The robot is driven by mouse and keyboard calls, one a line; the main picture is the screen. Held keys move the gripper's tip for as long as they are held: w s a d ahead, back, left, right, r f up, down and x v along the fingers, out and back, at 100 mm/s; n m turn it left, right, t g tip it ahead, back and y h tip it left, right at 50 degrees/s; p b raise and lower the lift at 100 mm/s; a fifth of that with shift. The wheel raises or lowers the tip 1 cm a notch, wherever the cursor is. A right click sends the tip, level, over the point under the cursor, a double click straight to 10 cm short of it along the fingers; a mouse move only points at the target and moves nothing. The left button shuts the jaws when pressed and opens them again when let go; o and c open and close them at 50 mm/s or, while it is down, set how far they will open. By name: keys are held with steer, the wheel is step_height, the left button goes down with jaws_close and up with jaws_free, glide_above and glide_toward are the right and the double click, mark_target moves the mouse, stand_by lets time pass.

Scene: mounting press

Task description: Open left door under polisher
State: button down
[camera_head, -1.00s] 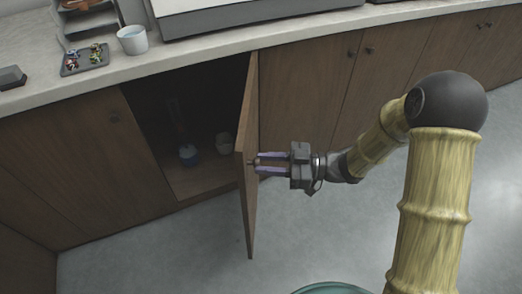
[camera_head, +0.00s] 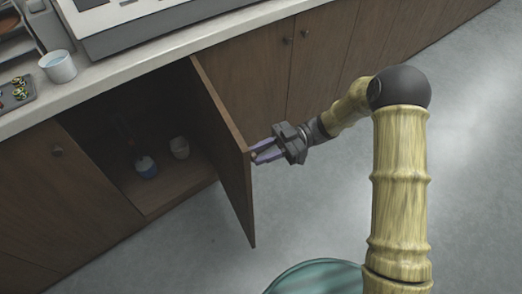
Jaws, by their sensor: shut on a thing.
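The cabinet door (camera_head: 222,150) under the counter stands swung out from the cabinet front, hinged on its right side. My gripper (camera_head: 262,154) is at the outer face of this door near its free edge. Its purple fingers are shut on the door's small knob (camera_head: 253,155), which is mostly hidden between them. The grey machine (camera_head: 150,14), likely the polisher, sits on the counter above the door.
Closed doors with dark knobs (camera_head: 57,151) flank the opening. A white cup (camera_head: 58,66) and a dark tray (camera_head: 17,92) stand on the counter (camera_head: 130,75). The grey floor (camera_head: 330,215) in front is clear apart from my own body.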

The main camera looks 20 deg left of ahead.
steer(key=shift+a+r, duration=0.15)
steer(key=c, duration=1.1)
jaws_free()
steer(key=shift+c, duration=0.2)
steer(key=p+v, duration=0.2)
steer(key=v, duration=1.5)
steer(key=shift+w, duration=0.25)
